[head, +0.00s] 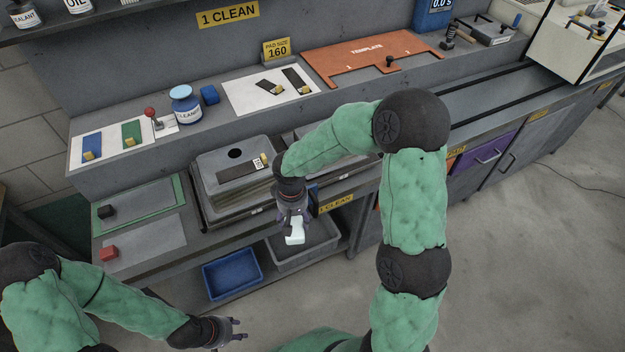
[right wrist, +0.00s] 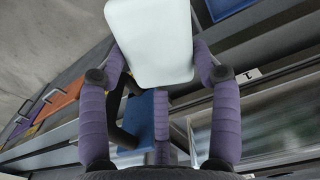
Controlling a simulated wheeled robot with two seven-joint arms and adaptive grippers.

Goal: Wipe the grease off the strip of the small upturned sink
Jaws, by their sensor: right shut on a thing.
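A grey upturned sink (head: 215,160) with a round dark hole lies on top of a stack on the bench. A dark strip (head: 238,171) with a pale label and a yellow end lies across it. A second sink (head: 345,167) to its right is partly hidden by my right arm. My right gripper (head: 294,226) hangs in front of the bench edge, right of the strip and apart from it. It is shut on a white block (right wrist: 150,42), with a blue part (right wrist: 147,117) between the fingers. My left gripper (head: 240,329) is low in front of the bench, empty, fingers apart.
A blue bin (head: 232,274) and a grey bin (head: 290,258) sit on the lower shelf.

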